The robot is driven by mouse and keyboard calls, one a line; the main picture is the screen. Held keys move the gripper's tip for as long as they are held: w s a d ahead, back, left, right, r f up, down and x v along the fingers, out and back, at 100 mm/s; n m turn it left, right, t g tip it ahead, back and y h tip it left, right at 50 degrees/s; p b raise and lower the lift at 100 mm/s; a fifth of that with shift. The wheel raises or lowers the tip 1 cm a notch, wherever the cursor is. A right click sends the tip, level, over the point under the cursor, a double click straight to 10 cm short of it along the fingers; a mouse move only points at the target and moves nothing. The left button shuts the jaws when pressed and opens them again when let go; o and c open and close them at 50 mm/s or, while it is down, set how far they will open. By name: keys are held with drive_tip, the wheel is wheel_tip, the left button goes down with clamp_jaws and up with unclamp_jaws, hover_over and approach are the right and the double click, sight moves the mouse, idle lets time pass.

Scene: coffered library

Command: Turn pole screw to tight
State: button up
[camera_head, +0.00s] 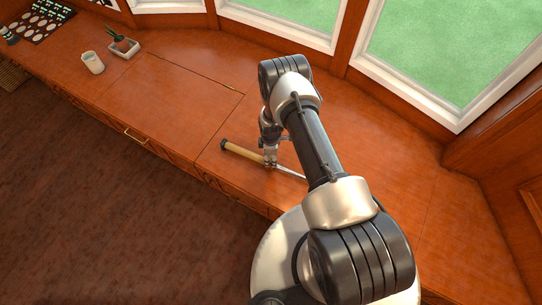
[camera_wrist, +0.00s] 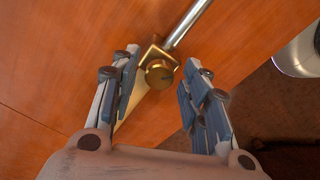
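The pole lies on the wooden counter. In the head view it shows a tan tube (camera_head: 243,152) with a dark end cap, and a thin silver rod (camera_head: 290,173) running right behind my arm. In the wrist view the silver rod (camera_wrist: 187,24) meets a brass collar (camera_wrist: 150,54). The round brass pole screw (camera_wrist: 159,74) sits on this collar, with a small dark mark on its face. My gripper (camera_wrist: 160,58) is open, with one finger on each side of the screw and visible gaps between. In the head view my gripper (camera_head: 270,158) points down over the pole's joint.
A white cup (camera_head: 93,63), a potted plant (camera_head: 123,47) and a dark tray of round pieces (camera_head: 40,20) stand at the counter's far left. The counter (camera_head: 180,95) around the pole is clear. Windows and wood frames stand behind it.

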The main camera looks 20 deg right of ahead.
drive_tip(key=c, duration=0.9)
